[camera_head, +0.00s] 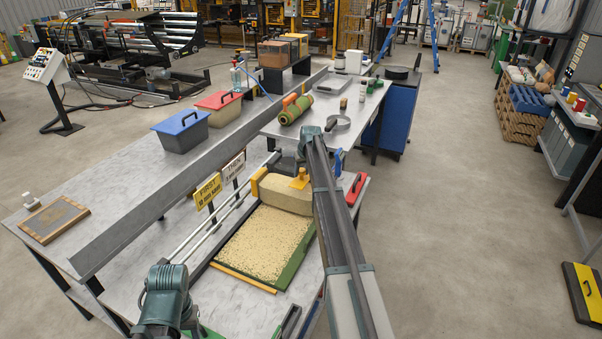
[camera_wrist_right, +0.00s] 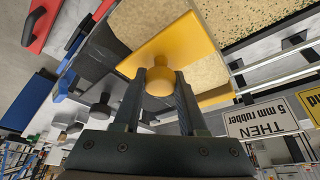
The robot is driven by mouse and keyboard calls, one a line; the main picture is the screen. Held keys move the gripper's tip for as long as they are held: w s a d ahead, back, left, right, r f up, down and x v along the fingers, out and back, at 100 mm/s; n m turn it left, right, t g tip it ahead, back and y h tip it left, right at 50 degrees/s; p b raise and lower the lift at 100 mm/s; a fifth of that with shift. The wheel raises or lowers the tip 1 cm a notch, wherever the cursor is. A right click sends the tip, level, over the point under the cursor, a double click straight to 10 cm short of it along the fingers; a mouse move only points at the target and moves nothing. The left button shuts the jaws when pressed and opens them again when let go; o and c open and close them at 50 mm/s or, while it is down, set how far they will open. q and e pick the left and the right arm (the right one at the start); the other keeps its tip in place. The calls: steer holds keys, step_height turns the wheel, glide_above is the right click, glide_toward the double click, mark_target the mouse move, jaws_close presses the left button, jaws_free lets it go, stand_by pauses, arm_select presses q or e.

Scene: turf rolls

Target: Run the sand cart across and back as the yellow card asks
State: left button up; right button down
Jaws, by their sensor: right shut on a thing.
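The sand cart (camera_head: 285,197) is a pale, sand-coloured box with a yellow handle (camera_head: 299,181). It stands at the far end of the turf bed. My right gripper (camera_head: 288,161) is shut on the round yellow knob (camera_wrist_right: 159,81), seen between its fingers in the right wrist view. The turf (camera_head: 292,268) is largely covered with pale grains (camera_head: 262,243); green shows along its right edge. The yellow card (camera_head: 208,190) reads FIRST, with small print below. A white card (camera_head: 233,171) reads THEN 5 mm rubber. My left arm shows at the lower left; its fingertips are not visible.
Two rails (camera_head: 210,237) run along the left of the bed. A long grey beam (camera_head: 190,190) lies beyond the cards. A blue-lidded bin (camera_head: 180,131) and a red-lidded bin (camera_head: 218,109) stand behind it. A red trowel (camera_head: 355,188) lies right of the cart.

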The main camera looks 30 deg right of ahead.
steer(key=shift+w+d+r, duration=0.1)
steer(key=shift+w+d, duration=0.1)
steer(key=shift+d, duration=0.1)
steer(key=shift+c, duration=2.3)
jaws_free()
steer(key=shift+s+a+r+p, duration=0.1)
steer(key=shift+s+r+p, duration=0.1)
steer(key=shift+r+p, duration=0.25)
steer(key=p+v, duration=1.2)
steer(key=shift+s+r, duration=0.2)
steer(key=shift+r, duration=0.15)
